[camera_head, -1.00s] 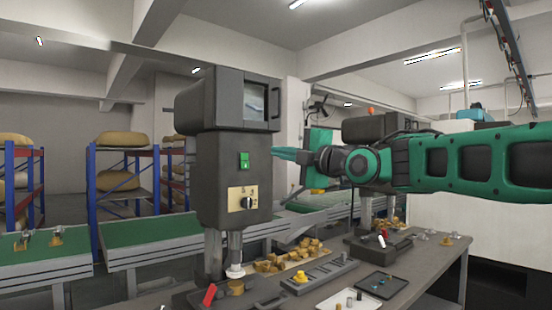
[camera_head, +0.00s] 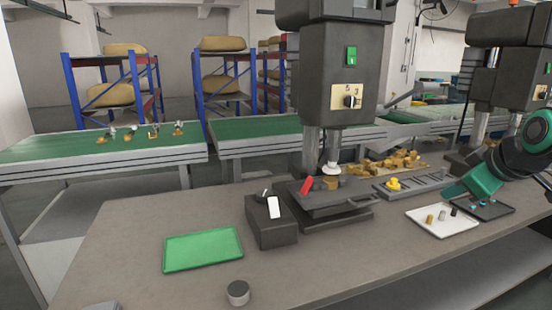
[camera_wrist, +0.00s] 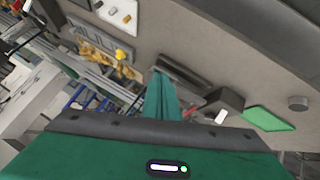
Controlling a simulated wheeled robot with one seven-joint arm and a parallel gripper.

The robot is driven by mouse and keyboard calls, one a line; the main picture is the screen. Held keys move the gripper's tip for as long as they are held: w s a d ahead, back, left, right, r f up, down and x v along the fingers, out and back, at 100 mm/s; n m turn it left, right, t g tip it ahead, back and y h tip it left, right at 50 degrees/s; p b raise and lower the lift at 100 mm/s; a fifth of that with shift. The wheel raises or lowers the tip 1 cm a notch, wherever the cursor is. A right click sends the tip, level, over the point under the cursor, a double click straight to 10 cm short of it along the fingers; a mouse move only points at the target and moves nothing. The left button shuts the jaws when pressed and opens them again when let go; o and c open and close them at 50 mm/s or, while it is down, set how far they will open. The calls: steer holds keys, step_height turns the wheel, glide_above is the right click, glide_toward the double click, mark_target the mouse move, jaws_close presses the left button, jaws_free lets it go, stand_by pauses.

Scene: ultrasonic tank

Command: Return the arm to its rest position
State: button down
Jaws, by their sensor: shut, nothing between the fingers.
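My green arm enters at the right edge of the head view. My gripper (camera_head: 462,190) points down and left, above the back of the grey table (camera_head: 130,235), near the white tray. In the wrist view my gripper (camera_wrist: 160,92) shows its green fingers together with nothing between them. The exact height of the fingertips over the table cannot be told.
A dark press (camera_head: 335,60) stands left of my gripper, with a second machine (camera_head: 490,70) behind my arm. A white tray (camera_head: 462,228) with small parts, a dark tray (camera_head: 506,212) and a fixture with a yellow knob (camera_head: 393,184) lie nearby. The table's front left holds a green tray (camera_head: 203,250).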

steer(key=s+f+m+g, duration=0.4)
steer(key=s+f+m, duration=0.2)
steer(key=s, duration=0.7)
steer(key=s+d+f+m+g, duration=0.1)
steer(key=s+f+m+g, duration=0.4)
steer(key=s+f, duration=0.4)
steer(key=s+m, duration=0.1)
steer(key=s, duration=0.2)
steer(key=shift+s+f+m+y, duration=0.2)
steer(key=shift+s+m+y, duration=0.1)
steer(key=shift+s+m, duration=0.1)
steer(key=shift+w, duration=0.1)
steer(key=shift+w+f, duration=0.25)
steer(key=shift+w, duration=0.35)
